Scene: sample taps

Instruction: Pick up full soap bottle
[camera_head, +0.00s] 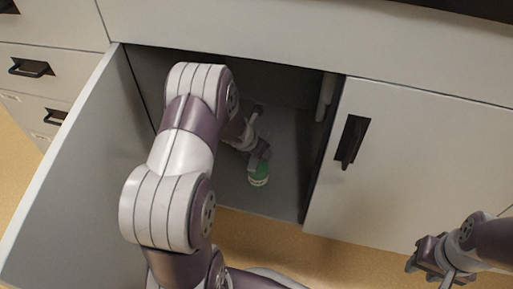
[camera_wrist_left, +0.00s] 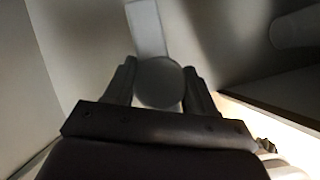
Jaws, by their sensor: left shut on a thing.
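A green bottle with a pale label (camera_head: 258,175) is inside the open cabinet in the head view. My left gripper (camera_head: 262,155) reaches into the cabinet and is shut on this bottle near its upper part. In the left wrist view, a round grey end of the held thing (camera_wrist_left: 159,82) sits between the two dark fingers. I cannot tell whether the bottle's base touches the cabinet floor. My right gripper (camera_head: 429,268) is at the lower right, outside the cabinet, empty, with its fingers apart.
The open cabinet door (camera_head: 75,180) stands left of my left arm. A closed door (camera_head: 420,165) with a black handle (camera_head: 351,141) is on the right. The cabinet floor (camera_head: 285,190) right of the bottle is clear. Drawers (camera_head: 30,68) are at the upper left.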

